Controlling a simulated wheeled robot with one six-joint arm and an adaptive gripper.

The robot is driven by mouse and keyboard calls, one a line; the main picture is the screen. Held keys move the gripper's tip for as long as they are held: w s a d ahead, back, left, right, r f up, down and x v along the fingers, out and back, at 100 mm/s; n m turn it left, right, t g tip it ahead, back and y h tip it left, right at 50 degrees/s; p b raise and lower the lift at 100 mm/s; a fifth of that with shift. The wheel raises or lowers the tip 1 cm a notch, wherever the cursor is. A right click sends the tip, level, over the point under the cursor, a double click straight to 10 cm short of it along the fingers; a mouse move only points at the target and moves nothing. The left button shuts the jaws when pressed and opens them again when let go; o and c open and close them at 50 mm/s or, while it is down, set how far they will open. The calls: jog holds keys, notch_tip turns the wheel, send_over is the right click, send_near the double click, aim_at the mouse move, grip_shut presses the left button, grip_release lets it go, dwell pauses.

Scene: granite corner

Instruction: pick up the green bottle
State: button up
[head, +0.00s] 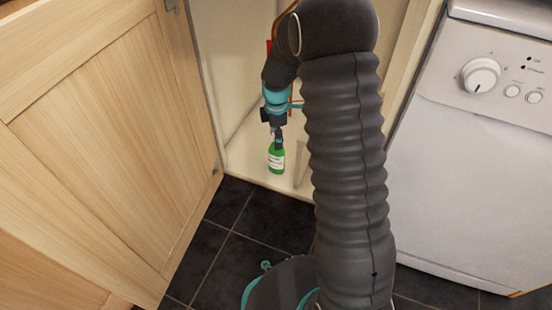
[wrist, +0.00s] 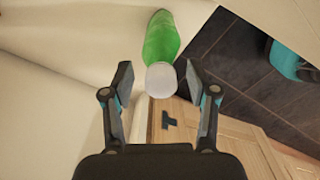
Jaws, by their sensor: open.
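The green bottle (head: 276,162) has a white label and stands upright on the cabinet floor near its front edge in the head view. In the wrist view the green bottle (wrist: 161,38) shows its green body and a pale round end (wrist: 160,79) facing my gripper. My gripper (wrist: 159,80) is open, with the pale end between or just beyond its two fingertips. In the head view my gripper (head: 278,136) is right above the bottle, pointing down. Whether the fingers touch the bottle I cannot tell.
An open wooden cabinet door (head: 100,140) stands at the left. The cabinet floor (head: 240,160) is pale and narrow around the bottle. A white appliance (head: 470,180) with knobs stands at the right. Dark floor tiles (head: 235,235) lie in front. My arm hides part of the cabinet.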

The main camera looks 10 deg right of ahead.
jog(key=shift+f, duration=0.55)
grip_shut()
